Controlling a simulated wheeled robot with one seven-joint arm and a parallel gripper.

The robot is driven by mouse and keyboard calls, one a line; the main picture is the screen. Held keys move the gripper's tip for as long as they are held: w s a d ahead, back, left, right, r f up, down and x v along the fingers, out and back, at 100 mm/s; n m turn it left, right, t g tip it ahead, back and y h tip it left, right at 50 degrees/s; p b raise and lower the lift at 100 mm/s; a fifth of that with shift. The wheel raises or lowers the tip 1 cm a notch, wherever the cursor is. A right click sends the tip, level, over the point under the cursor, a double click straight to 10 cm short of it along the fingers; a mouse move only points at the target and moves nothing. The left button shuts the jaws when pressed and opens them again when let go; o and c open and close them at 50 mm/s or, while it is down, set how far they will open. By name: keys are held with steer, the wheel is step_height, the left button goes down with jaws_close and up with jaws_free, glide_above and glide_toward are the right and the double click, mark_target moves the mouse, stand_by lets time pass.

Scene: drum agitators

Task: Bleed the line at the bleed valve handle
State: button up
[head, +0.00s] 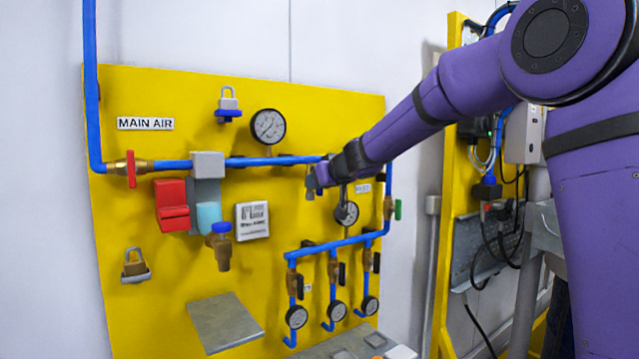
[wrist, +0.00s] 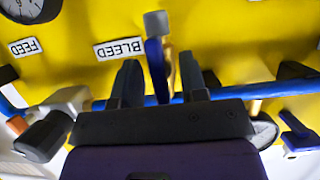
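The bleed valve handle (wrist: 155,62) is in the wrist view, a narrow blue lever with a grey block at its end and a brass part beside it. My gripper (wrist: 161,78) is open, with one dark finger on each side of the handle. Gaps show between the handle and both fingers, so it is not clamped. In the head view my gripper (head: 314,186) is at the yellow board, just below the upper blue pipe, and hides most of the bleed valve.
The yellow board (head: 130,230) carries a blue pipe (head: 283,160). A pressure gauge (head: 346,213) hangs close below my gripper. A green handle (head: 398,209) is to its right. The FEED label (wrist: 25,47) is beside BLEED. A grey shelf (head: 225,322) sticks out lower left.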

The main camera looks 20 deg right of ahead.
jaws_close()
stand_by(0.3)
steer(key=m+y, duration=0.2)
steer(key=m, duration=0.1)
steer(key=shift+d, duration=0.15)
steer(key=m+y, duration=0.2)
steer(key=m, duration=0.1)
steer(key=shift+w+d+f+g, duration=0.1)
steer(key=shift+g, duration=0.2)
steer(key=shift+f+m+t+y, duration=0.1)
steer(key=shift+m+t+y, duration=0.15)
steer(key=shift+m+y, duration=0.65)
steer(key=shift+f+m+t+y, duration=0.1)
steer(key=shift+m+t+y, duration=0.2)
steer(key=shift+m, duration=1.2)
steer(key=shift+f+m+t+y, duration=0.1)
steer(key=shift+m+t+y, duration=0.3)
steer(key=shift+m, duration=1.1)
